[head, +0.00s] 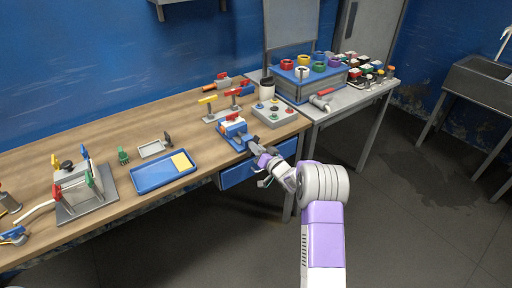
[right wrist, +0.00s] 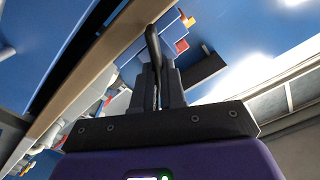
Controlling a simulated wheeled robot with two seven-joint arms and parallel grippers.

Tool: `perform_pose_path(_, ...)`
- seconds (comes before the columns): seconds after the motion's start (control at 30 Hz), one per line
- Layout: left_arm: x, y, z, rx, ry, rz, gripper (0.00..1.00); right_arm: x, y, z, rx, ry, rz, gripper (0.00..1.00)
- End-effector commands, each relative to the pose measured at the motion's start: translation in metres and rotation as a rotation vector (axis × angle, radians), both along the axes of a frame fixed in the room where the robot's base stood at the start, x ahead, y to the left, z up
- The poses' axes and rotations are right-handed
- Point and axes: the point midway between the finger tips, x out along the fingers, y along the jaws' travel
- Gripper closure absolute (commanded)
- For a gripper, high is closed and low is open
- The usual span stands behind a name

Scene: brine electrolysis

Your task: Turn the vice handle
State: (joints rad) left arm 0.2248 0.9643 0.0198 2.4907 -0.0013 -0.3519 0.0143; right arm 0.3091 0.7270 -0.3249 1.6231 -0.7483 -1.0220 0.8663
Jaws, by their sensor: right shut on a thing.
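The blue vice (head: 238,141) stands at the front edge of the wooden workbench, with red and white parts at its top. My right gripper (head: 256,152) reaches in from the lower right and is right at the vice's front side. In the right wrist view my fingers (right wrist: 158,88) are shut on a dark, thin bar, which looks like the vice handle (right wrist: 152,42). The bar stands up between the fingertips and bends at its top. In the head view the handle is too small and too covered by the gripper to make out. My left gripper is out of view.
A grey box with coloured buttons (head: 273,113) and a white cup (head: 267,87) stand behind the vice. A blue tray (head: 163,173) lies to its left. A blue drawer (head: 240,174) is below the bench top. Open floor lies in front.

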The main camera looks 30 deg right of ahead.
Motion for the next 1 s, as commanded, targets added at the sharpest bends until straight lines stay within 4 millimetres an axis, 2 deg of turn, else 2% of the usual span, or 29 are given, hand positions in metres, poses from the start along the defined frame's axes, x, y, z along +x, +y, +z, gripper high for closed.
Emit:
perform_pose_path(0.4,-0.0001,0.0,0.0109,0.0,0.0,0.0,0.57,-0.0003,-0.0011,-0.0014,0.37,0.031,0.0,1.0)
perform_pose_path(1.0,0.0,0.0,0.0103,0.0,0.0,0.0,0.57,-0.0002,-0.0011,-0.0025,0.383,0.032,-0.001,1.0)
